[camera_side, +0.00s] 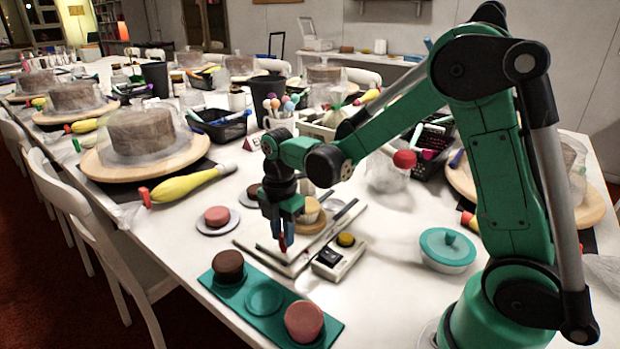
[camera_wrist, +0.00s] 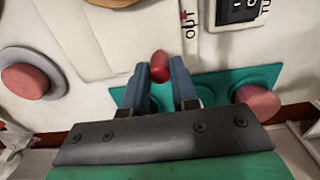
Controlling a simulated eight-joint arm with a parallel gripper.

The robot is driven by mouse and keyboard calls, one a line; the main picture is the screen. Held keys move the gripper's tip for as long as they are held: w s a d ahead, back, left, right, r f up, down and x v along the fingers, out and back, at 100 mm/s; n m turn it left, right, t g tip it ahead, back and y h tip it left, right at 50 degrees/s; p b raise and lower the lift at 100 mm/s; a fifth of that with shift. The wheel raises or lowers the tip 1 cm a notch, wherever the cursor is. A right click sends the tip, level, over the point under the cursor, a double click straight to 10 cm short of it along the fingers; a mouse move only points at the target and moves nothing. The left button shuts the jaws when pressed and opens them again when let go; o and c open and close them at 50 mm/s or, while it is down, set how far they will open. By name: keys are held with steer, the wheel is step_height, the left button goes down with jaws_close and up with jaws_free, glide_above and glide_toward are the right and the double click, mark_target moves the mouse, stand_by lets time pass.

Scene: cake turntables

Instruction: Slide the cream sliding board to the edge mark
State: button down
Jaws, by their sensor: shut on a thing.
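The cream sliding board (camera_wrist: 95,40) lies flat on the table in the wrist view. In the side view it is low between pale rails and partly hidden by my gripper (camera_side: 283,243). A red knob (camera_wrist: 159,66) stands at the board's near edge. My gripper, also in the wrist view (camera_wrist: 160,74), has its blue-grey fingers shut on this knob. The lettering OUT (camera_wrist: 190,27) with a small red mark is just right of the board. I cannot tell exactly how the board's edge lines up with that mark.
A switch box (camera_side: 338,258) with a yellow button stands right of the board. A green tray (camera_side: 264,300) with a brown and a pink cake lies in front. A pink cake (camera_side: 217,216) on a plate is at the left. A lidded green bowl (camera_side: 447,250) is at the right.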

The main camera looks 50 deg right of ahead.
mark_target(311, 208)
steer(key=shift+d, duration=4.25)
steer(key=c, duration=0.7)
jaws_free()
steer(key=shift+d+r, duration=0.1)
steer(key=shift+r, duration=3.45)
